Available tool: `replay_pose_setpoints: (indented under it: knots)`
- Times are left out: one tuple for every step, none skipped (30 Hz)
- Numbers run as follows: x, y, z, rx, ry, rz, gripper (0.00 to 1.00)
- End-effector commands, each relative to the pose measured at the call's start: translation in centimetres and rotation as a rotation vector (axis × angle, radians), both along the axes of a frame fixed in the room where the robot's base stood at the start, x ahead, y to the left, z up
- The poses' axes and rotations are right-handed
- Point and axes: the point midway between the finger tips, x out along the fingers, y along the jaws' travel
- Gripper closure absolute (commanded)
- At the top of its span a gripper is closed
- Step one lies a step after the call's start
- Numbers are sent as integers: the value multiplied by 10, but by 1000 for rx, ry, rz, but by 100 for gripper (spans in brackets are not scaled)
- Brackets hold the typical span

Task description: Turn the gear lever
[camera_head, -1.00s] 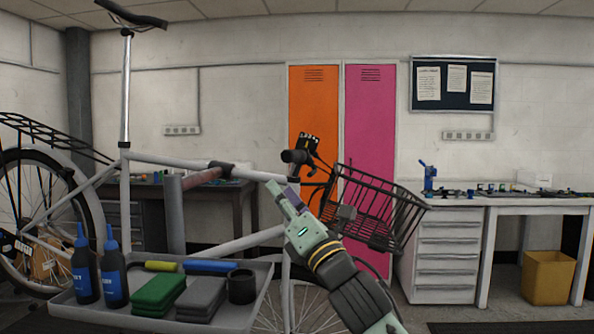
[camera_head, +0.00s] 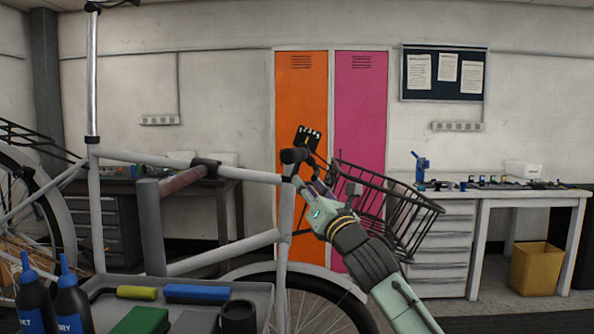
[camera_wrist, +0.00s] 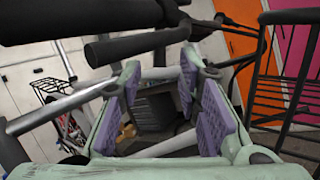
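The cargo bike's black handlebar grip (camera_head: 294,155) sits at the head of the white frame. A small black plate with white marks (camera_head: 307,137) stands just above it and looks like part of the gear shifter. I cannot clearly pick out the lever itself. My gripper (camera_head: 308,187) is just below and right of the grip, pointing up and left. In the wrist view my gripper (camera_wrist: 160,100) is open, its purple pads apart with nothing held between them. The black handlebar grip (camera_wrist: 135,45) crosses above the fingertips there. Contact cannot be told.
The black wire front basket (camera_head: 395,205) is close to the right of my gripper. The white bike frame (camera_head: 220,172) runs to the left. A grey tray (camera_head: 265,295) with bottles and tools is at lower left. Lockers and a workbench (camera_head: 520,195) stand behind.

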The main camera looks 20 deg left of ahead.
Motion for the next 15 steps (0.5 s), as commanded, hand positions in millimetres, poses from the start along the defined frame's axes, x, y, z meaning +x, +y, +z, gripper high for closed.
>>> replay_pose_setpoints:
  knots:
    - [7,8,7,1,2,2,69]
    - [11,12,9,1,1,3,69]
    - [16,16,12,2,1,2,69]
    - [19,20,13,1,1,3,69]
    - [22,23,14,1,1,3,69]
    - [26,26,16,1,0,2,69]
    - [29,28,17,1,1,2,69]
    - [31,30,18,1,0,1,69]
    - [33,32,19,1,1,2,69]
    - [35,34,20,1,1,2,69]
    - [36,35,21,1,0,1,69]
    - [37,36,21,1,0,1,69]
    - [38,37,21,1,-1,0,69]
    - [39,37,21,1,-1,0,69]
    - [39,37,21,1,-1,0,69]
